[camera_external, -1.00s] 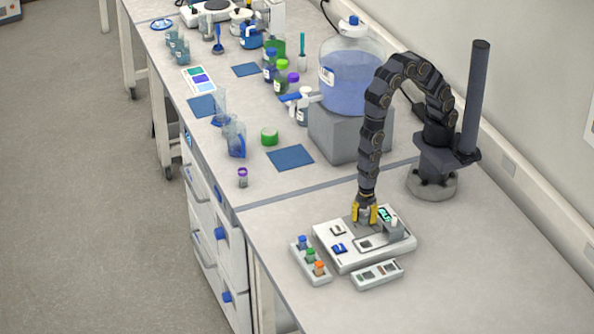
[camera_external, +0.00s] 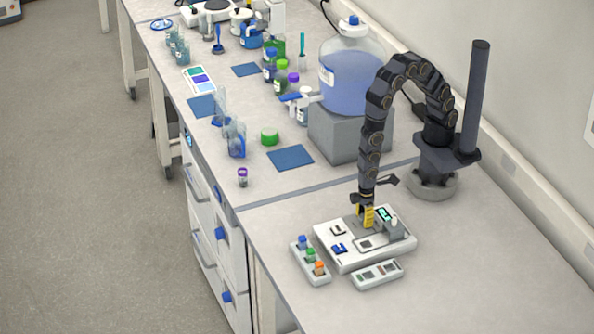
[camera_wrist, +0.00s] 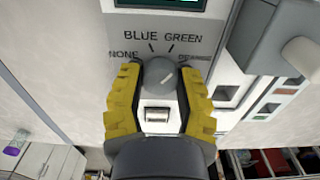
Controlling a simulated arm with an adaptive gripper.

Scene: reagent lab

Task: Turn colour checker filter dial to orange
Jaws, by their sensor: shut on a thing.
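The colour checker (camera_external: 345,259) is a white box on the near bench. Its grey round filter dial (camera_wrist: 158,72) sits between the yellow fingers of my gripper (camera_wrist: 160,76) in the wrist view, and the gripper is shut on it. BLUE and GREEN print shows above the dial, NONE at its left; the label at its right is partly covered by a finger. A pale mark on the dial slants to the upper right; I cannot tell the exact setting. In the external view my gripper (camera_external: 365,216) is down at the checker's back edge and the dial is hidden.
A rack of blue, green and orange capped vials (camera_external: 311,263) stands left of the checker. A small white panel (camera_external: 377,275) lies in front. A large blue carboy (camera_external: 350,80) stands on a grey block behind. The bench right of the checker is clear.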

